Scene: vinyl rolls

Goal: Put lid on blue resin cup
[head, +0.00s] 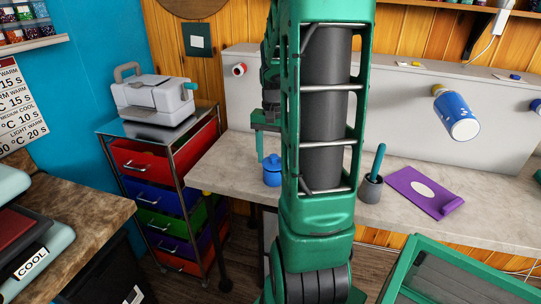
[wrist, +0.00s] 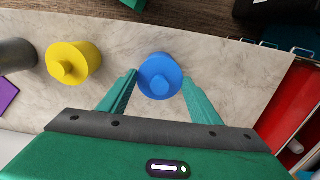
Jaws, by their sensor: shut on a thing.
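The blue resin cup (head: 272,176) stands upright on the worktop, just left of my arm in the head view. A blue round lid with a knob (wrist: 160,77) sits between my fingers in the wrist view. In the head view the lid appears to be on top of the cup, with its knob upward; the exact seating is too small to tell. My gripper (wrist: 160,82) is shut on the blue lid, one finger on each side.
A yellow knobbed cup (wrist: 73,63) stands left of the lid in the wrist view. A grey pot with a teal-handled tool (head: 371,188) and a purple sheet (head: 424,192) lie to the right. A drawer cart (head: 165,190) stands left of the worktop (head: 228,162).

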